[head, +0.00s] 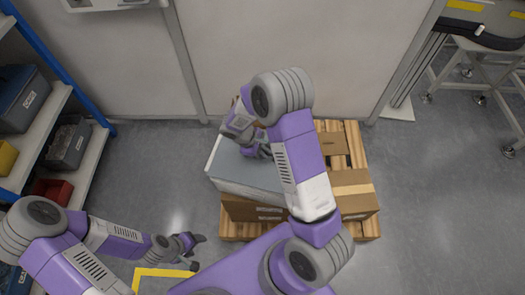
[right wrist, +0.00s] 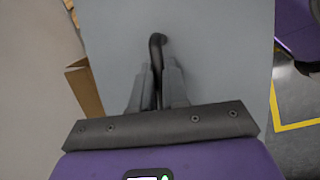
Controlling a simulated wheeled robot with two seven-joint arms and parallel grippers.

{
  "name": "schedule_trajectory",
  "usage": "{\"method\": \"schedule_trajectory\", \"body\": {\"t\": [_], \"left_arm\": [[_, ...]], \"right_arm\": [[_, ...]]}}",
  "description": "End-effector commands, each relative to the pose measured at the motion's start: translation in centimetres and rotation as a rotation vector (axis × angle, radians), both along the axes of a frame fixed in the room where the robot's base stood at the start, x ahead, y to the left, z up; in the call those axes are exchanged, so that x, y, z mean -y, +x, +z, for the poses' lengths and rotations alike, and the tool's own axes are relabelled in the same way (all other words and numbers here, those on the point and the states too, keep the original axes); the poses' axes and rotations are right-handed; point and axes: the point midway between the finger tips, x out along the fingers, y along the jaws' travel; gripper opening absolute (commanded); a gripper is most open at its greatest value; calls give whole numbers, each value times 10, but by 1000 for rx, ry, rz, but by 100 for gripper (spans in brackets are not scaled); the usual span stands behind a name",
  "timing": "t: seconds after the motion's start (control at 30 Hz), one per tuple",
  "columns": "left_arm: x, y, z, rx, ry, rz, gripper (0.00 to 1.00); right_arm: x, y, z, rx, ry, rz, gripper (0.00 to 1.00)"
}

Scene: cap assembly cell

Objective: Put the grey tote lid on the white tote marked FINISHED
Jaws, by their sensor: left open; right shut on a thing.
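The grey tote lid (head: 228,165) lies level at the white tote (head: 248,190), over its top, in the head view. Whether it is fully seated all round cannot be told, as my right arm covers its right part. No FINISHED marking is readable. My right gripper (head: 264,151) is above the lid. In the right wrist view, its fingers (right wrist: 158,85) are shut on the lid's dark handle (right wrist: 157,45), and the lid's flat grey top (right wrist: 215,55) fills the middle. My left gripper (head: 198,252) is open and empty, low at the left, apart from the tote.
Cardboard boxes (head: 352,192) on a wooden pallet (head: 235,229) are under and beside the tote. A pale wall stands behind. A shelf with bins (head: 68,145) is at the left; a wheeled stand (head: 485,60) is at the upper right. The floor at the right is clear.

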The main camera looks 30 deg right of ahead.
Motion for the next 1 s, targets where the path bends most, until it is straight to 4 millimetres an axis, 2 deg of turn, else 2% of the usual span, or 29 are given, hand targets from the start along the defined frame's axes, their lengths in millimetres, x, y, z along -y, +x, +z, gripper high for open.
{"method": "schedule_trajectory", "body": {"t": [0.63,1.0], "left_arm": [[0,0,-2,0,0,0,60],[0,0,-8,0,0,0,60]], "right_arm": [[1,-1,0,0,0,0,0],[0,-1,-8,1,-1,0,0]]}}
